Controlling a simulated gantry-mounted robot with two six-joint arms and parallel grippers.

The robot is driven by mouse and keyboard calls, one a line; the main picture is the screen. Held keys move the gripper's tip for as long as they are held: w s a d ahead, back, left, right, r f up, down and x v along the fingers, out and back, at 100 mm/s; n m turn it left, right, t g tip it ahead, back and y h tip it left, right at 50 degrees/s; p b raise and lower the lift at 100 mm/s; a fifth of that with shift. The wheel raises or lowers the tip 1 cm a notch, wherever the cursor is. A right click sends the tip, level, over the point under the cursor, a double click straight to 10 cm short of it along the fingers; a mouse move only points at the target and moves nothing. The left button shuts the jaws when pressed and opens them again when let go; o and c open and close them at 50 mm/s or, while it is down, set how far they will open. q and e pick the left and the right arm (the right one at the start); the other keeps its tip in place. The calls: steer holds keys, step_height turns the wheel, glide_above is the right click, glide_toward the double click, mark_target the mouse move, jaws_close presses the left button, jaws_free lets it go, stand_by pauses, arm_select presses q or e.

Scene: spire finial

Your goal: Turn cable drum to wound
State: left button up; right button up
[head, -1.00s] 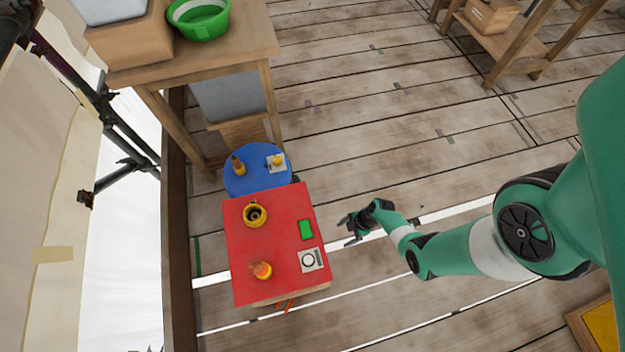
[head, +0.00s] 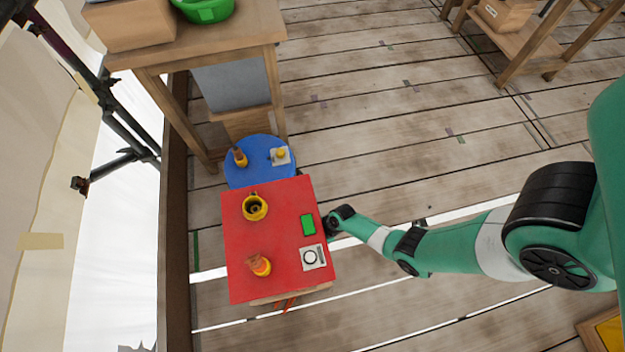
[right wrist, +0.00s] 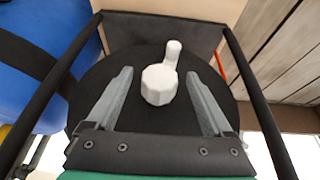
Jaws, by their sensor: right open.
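In the right wrist view a black round disc (right wrist: 150,100), which looks like the side of the cable drum, carries a white faceted knob (right wrist: 159,84) with a short white arm. My right gripper (right wrist: 160,85) is open, its two grey fingers on either side of the knob with gaps between. In the head view my right gripper (head: 329,226) is at the right edge of the red table (head: 240,230), partly hidden by it and the wrist. The drum is not clearly seen there. My left gripper is out of view.
On the red table are a yellow ring-shaped part (head: 255,208), an orange-yellow piece (head: 259,266), a green block (head: 308,224) and a white plate (head: 303,266). A blue round top (head: 247,173) adjoins behind.

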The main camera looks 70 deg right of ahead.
jaws_close()
stand_by(0.4)
steer(key=shift+s+a, duration=0.1)
stand_by(0.3)
steer(key=shift+s+a+f+n+t+h+b, duration=0.15)
steer(key=shift+n+t+h+b, duration=0.25)
steer(key=shift+t+h+b, duration=0.8)
steer(key=shift+s+a+n+t+h+b, duration=0.1)
steer(key=shift+n+t+h+b, duration=0.3)
steer(key=shift+t+h+b, duration=0.75)
steer(key=shift+g+h+b, duration=0.35)
jaws_free()
